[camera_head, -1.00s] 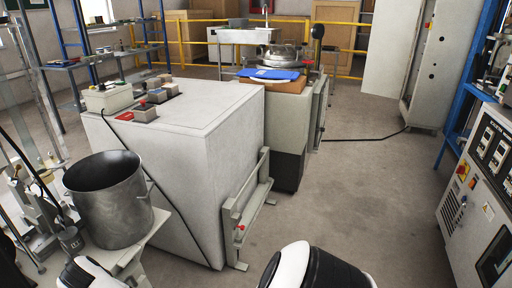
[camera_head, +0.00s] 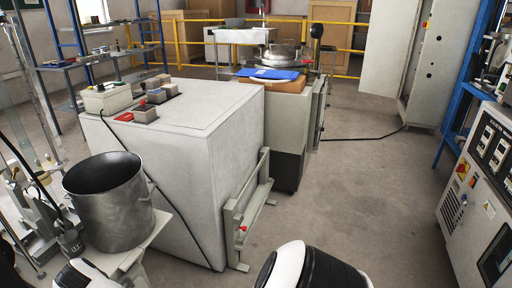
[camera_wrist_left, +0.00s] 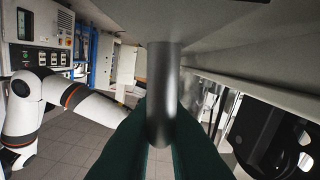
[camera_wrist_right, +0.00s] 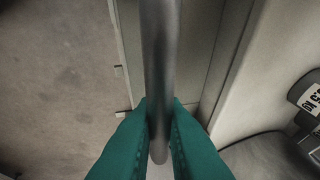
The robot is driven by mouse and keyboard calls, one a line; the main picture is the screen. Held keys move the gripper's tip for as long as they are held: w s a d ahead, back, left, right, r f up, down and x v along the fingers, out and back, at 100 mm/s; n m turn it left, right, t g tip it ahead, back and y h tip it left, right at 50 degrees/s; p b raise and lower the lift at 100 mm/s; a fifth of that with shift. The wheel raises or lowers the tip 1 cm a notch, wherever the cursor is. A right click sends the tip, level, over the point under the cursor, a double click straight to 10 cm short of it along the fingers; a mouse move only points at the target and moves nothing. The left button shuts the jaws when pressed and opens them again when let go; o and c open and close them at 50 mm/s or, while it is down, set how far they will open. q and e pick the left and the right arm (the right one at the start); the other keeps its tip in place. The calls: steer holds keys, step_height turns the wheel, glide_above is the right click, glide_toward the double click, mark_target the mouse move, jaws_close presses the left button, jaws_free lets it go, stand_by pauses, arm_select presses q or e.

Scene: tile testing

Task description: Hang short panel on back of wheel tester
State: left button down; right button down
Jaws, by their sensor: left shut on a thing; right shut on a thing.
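A large pale grey cabinet (camera_head: 190,130), which looks like the wheel tester, stands left of centre in the head view, with a rail bracket (camera_head: 250,210) on its right side. In the left wrist view, my left gripper (camera_wrist_left: 158,135) is shut on a round grey metal bar (camera_wrist_left: 163,75) below a pale flat surface (camera_wrist_left: 220,30). In the right wrist view, my right gripper (camera_wrist_right: 158,135) is shut on a similar long grey bar (camera_wrist_right: 158,60). Neither gripper shows in the head view. I cannot tell whether these bars are handles of the short panel; its full outline is hidden.
A metal pot (camera_head: 108,205) stands on a small table at the left. Another machine with a blue sheet (camera_head: 268,74) stands behind the cabinet. A control cabinet (camera_head: 480,190) is at the right. Open floor (camera_head: 365,200) lies between, with a black cable (camera_head: 365,138) across it.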

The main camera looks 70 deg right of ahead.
steer(key=shift+r, duration=0.1)
